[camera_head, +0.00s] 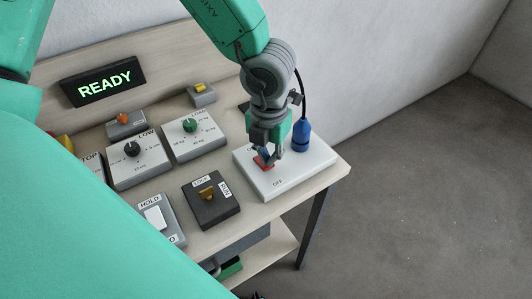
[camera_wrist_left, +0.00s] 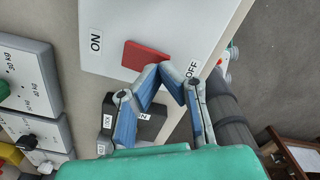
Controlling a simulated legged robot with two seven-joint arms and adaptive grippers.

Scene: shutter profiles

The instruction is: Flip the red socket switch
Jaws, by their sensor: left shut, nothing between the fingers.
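The red socket switch (camera_head: 264,162) is set in a white box with ON and OFF labels (camera_head: 289,178) at the right end of the bench. My left gripper (camera_head: 267,156) is shut and empty, its fingertips down at the switch and hiding part of it. In the left wrist view the red switch (camera_wrist_left: 145,56) lies between the ON and OFF labels, and the shut fingertips (camera_wrist_left: 167,66) are at its edge on the OFF side. I cannot tell whether they touch it. My right gripper is not in view.
A blue plug with a black cable (camera_head: 300,136) stands on the white box behind the gripper. A dark LOCK/RUN switch box (camera_head: 222,212), a HOLD switch (camera_head: 155,217) and dial boxes (camera_head: 140,165) are to the left. A READY sign (camera_head: 104,82) stands behind. Open floor lies right of the bench.

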